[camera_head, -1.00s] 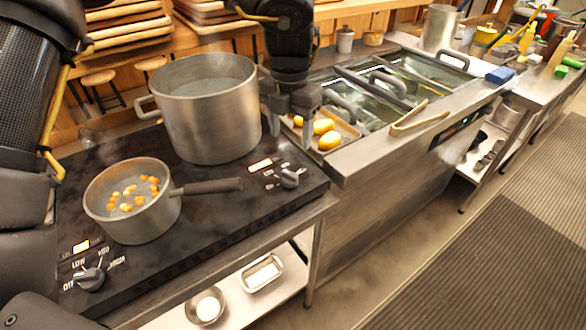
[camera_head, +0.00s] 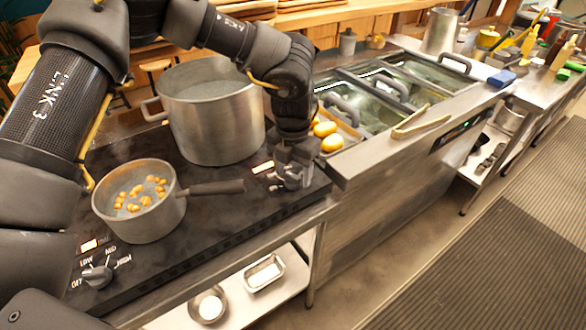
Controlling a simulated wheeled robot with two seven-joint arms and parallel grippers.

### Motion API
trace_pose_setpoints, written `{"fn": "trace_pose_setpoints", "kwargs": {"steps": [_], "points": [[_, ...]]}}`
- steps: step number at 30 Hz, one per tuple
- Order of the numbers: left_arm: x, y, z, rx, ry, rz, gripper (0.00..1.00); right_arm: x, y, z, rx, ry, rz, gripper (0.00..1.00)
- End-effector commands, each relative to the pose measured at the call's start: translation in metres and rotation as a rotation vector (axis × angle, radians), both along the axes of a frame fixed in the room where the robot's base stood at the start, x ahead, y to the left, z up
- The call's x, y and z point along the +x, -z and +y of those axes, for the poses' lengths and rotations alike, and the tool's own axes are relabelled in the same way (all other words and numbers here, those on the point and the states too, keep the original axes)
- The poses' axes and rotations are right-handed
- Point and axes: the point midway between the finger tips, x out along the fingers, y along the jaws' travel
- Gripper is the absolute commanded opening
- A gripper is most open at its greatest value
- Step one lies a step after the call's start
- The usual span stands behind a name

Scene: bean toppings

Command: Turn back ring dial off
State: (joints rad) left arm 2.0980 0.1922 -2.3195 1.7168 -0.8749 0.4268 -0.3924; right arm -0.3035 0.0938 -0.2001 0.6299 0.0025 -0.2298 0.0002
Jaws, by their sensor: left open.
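The back ring's control sits at the right end of the black stove top (camera_head: 235,222), with a small lit panel (camera_head: 263,167) beside it. My left gripper (camera_head: 291,181) points down at the back dial, with its fingers low around or just over it. The gripper is open. The fingers largely hide the dial, so I cannot tell its setting or whether they touch it. My right gripper is not in view.
A large steel pot (camera_head: 215,118) stands on the back ring. A saucepan (camera_head: 139,205) with beans stands on the front ring, its handle (camera_head: 216,187) pointing toward the back dial. The front dial (camera_head: 97,275) is at lower left. Yellow items (camera_head: 328,136) lie beyond the gripper.

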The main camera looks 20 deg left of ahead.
Motion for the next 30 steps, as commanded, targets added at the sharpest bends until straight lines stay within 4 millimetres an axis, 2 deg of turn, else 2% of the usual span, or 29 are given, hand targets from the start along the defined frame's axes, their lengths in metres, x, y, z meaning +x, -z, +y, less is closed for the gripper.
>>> {"fn": "trace_pose_setpoints", "kwargs": {"steps": [5,15,23,30], "points": [[0.0001,-0.0001,-0.0001,0.0,0.0,0.0,0.6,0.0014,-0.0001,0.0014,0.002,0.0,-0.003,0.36],[0.0002,-0.0004,-0.0002,0.0,0.0,-0.001,0.15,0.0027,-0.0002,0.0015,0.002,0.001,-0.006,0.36],[0.0004,-0.0006,-0.0004,-0.001,-0.027,-0.001,0.15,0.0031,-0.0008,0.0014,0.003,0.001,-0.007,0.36],[0.0011,-0.001,-0.0003,-0.003,-0.155,-0.001,0.15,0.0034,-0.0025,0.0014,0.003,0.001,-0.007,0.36]]}}
